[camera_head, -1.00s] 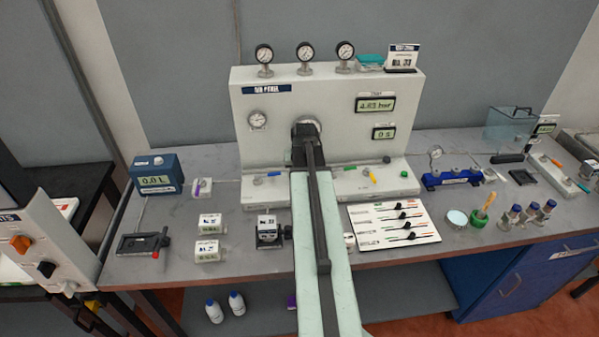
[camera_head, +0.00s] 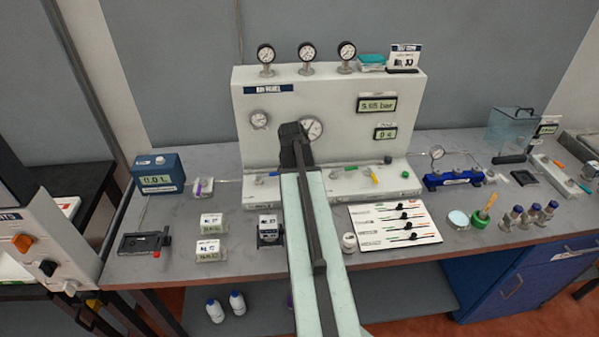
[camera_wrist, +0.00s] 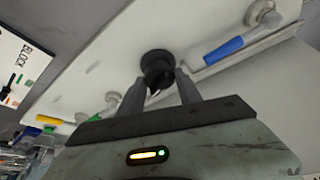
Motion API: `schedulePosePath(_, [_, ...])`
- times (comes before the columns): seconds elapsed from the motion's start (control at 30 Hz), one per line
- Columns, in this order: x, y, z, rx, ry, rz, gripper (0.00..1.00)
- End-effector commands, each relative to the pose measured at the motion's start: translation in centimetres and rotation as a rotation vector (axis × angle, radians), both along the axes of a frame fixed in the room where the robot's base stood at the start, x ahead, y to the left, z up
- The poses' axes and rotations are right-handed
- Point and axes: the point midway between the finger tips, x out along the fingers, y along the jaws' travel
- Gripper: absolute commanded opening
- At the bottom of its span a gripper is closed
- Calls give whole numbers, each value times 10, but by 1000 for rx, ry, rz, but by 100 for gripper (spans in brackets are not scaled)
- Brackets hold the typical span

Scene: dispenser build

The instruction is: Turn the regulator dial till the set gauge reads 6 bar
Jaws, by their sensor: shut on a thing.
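The regulator dial (camera_wrist: 157,66) is a black round knob on the white panel, between my fingertips in the wrist view. My gripper (camera_wrist: 160,88) is shut on it. In the head view my gripper (camera_head: 292,138) is at the panel front and hides the dial. The upper digital display (camera_head: 377,104) is blurred and appears to read 5.65 bar; its small label is unreadable. A large round gauge (camera_head: 314,127) shows just right of my gripper, partly covered, and its scale is too small to read.
A smaller display (camera_head: 385,133) sits below the bar display. Small gauges (camera_head: 306,52) line the panel top. Blue, yellow and green handled valves (camera_head: 374,176) are along the panel base. A card with sliders (camera_head: 394,226) lies right of my arm, boxes (camera_head: 209,224) left.

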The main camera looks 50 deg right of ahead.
Motion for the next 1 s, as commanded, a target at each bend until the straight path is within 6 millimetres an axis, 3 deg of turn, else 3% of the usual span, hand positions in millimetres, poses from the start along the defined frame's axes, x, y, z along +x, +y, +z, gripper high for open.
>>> schedulePosePath(0.2, [0, 2, 0, 4, 0, 1, 0])
schedulePosePath(0.23, [0, 2, 0, 4, 0, 1, 43])
schedulePosePath(0.3, [0, 2, 0, 3, 0, 2, 62])
schedulePosePath(0.67, [0, 1, 2, 1, 0, 1, 62])
schedulePosePath(0.77, [-2, 4, 11, 1, 0, 1, 62])
schedulePosePath(1.0, [-9, 18, 53, 2, 0, 2, 62])
